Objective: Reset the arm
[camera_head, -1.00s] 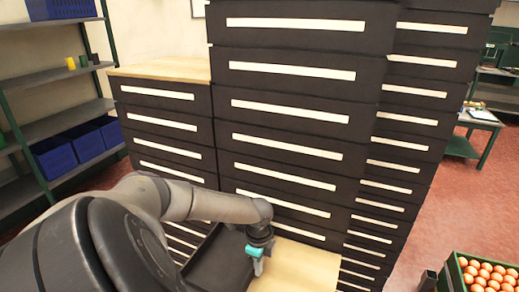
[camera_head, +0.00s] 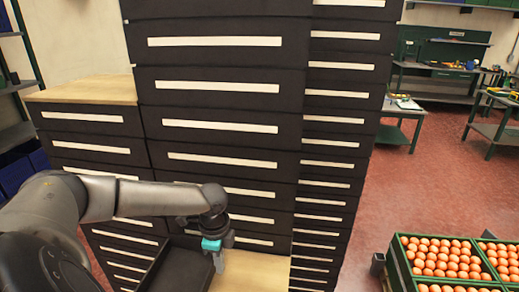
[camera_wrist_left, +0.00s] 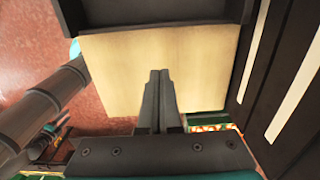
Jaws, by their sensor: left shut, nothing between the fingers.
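My left arm comes in from the left in the head view, in front of the dark drawer cabinet (camera_head: 222,110). My left gripper (camera_head: 219,264) points down beside the light wooden top (camera_head: 250,270) of a low unit. In the left wrist view the left gripper (camera_wrist_left: 159,76) has its two fingers together over the wooden surface (camera_wrist_left: 125,60), with nothing between them. I cannot tell how high the fingertips are above the wood. My right gripper is not seen clearly in either view.
A black tray or open drawer (camera_head: 180,270) lies beside my left gripper. Workbenches (camera_head: 440,85) stand at the back right. The red floor (camera_head: 420,180) between is clear.

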